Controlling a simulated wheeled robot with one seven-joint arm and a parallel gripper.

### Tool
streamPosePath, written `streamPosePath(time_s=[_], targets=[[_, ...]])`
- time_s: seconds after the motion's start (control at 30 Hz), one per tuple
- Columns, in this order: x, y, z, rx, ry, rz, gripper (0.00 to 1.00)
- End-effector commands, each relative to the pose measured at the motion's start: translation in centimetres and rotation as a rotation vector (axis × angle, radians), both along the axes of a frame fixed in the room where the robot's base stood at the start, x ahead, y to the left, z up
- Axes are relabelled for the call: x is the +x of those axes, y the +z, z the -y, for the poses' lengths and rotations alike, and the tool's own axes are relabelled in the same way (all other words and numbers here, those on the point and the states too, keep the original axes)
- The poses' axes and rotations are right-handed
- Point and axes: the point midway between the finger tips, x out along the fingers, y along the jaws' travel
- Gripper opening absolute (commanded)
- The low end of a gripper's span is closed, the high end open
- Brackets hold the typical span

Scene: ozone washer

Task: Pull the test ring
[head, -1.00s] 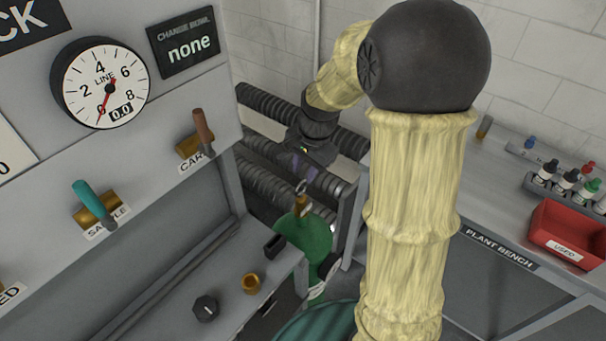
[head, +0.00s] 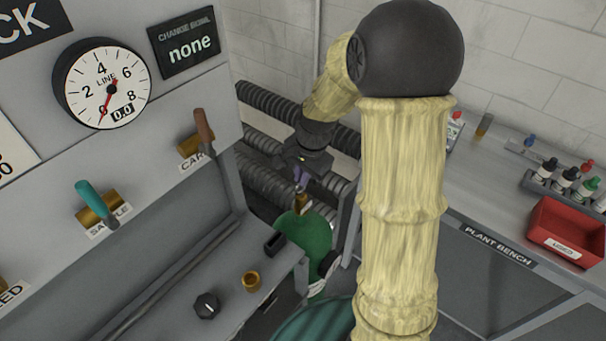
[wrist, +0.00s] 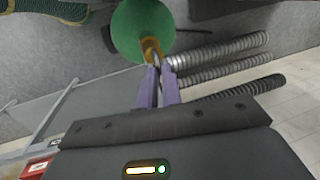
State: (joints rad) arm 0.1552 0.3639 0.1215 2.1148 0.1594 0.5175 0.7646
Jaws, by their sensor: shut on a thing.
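The green gas cylinder (head: 305,236) stands behind the end of the grey bench, with a brass valve (head: 301,203) on top. My gripper (head: 300,178) reaches down to the test ring just above that valve. In the wrist view, the purple fingers of my gripper (wrist: 157,72) are close together and shut on the test ring, at the brass valve (wrist: 150,48) of the green cylinder (wrist: 138,22). The fingers hide most of the ring.
Ribbed dark hoses (head: 275,150) run along the wall behind my gripper. The valve panel with its gauge (head: 103,83) is at left. A brass cup (head: 251,281) and black knob (head: 207,305) sit on the bench. A red tray (head: 567,232) is on the right bench.

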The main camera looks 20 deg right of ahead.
Motion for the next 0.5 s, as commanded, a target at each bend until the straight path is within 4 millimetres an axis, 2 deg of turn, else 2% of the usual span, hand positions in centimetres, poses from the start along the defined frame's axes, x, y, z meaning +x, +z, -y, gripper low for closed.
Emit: streamPosePath(time_s=[0.2, 0.5], targets=[[0.1, 1.9, 0.0, 0.0, -0.001, 0.003, 0.0], [0.1, 1.9, 0.0, 0.0, -0.001, 0.003, 0.0]])
